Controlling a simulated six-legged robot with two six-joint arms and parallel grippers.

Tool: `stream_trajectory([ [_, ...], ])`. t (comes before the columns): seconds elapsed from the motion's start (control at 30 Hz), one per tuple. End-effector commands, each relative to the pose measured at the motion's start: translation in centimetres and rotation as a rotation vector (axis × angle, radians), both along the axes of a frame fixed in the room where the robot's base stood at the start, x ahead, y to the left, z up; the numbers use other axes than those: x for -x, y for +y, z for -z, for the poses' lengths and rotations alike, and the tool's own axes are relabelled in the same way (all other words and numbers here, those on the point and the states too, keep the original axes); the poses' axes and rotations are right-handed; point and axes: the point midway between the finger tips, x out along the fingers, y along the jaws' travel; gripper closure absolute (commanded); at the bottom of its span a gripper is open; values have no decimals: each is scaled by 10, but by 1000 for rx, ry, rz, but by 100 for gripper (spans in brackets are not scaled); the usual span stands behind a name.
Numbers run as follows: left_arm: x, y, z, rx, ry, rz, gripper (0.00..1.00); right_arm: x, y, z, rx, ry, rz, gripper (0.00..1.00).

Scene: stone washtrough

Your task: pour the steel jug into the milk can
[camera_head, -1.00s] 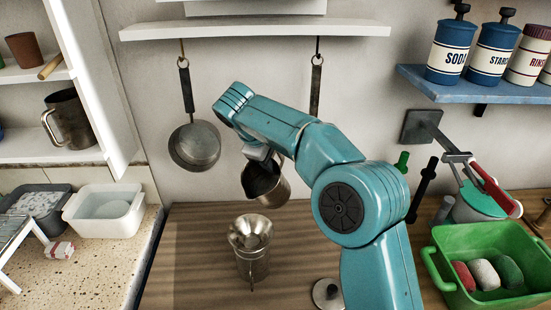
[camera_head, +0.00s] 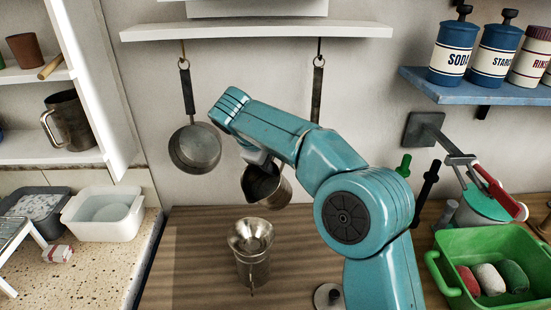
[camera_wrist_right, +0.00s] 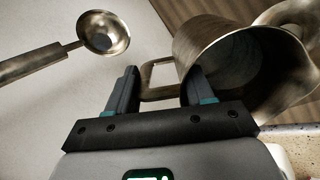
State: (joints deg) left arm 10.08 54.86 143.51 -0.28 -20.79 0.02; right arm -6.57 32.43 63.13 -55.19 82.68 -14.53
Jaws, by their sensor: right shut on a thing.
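The steel jug (camera_head: 272,190) hangs tilted in the air in the head view, its dark mouth facing toward me and left. It also shows at the upper right of the wrist view (camera_wrist_right: 205,45). My right gripper (camera_wrist_right: 158,88) is shut on the jug's handle, with a finger on each side of it. The milk can (camera_head: 252,268), metal with a wide flared mouth, stands upright on the wooden counter. The jug is above and behind the can, slightly right of it, and apart from it. No liquid stream shows. My left gripper is not in view.
A round lid with a knob (camera_head: 328,296) lies right of the can. A green tub (camera_head: 500,243) with coloured rolls stands at right, a white basin (camera_head: 104,211) at left. A pan (camera_head: 195,148) hangs on the back wall. The counter left of the can is clear.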

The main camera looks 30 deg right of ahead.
Motion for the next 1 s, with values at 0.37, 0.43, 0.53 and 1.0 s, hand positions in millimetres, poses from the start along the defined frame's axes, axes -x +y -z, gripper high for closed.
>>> stream_trajectory([
  [0.37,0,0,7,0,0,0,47,1,2,0,23,-14,0,100],
  [0.43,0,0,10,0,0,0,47,1,3,-1,35,-20,0,100],
  [0.53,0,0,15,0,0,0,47,2,4,-1,51,-28,0,100],
  [1.0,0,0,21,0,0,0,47,3,6,-5,90,-51,1,100],
])
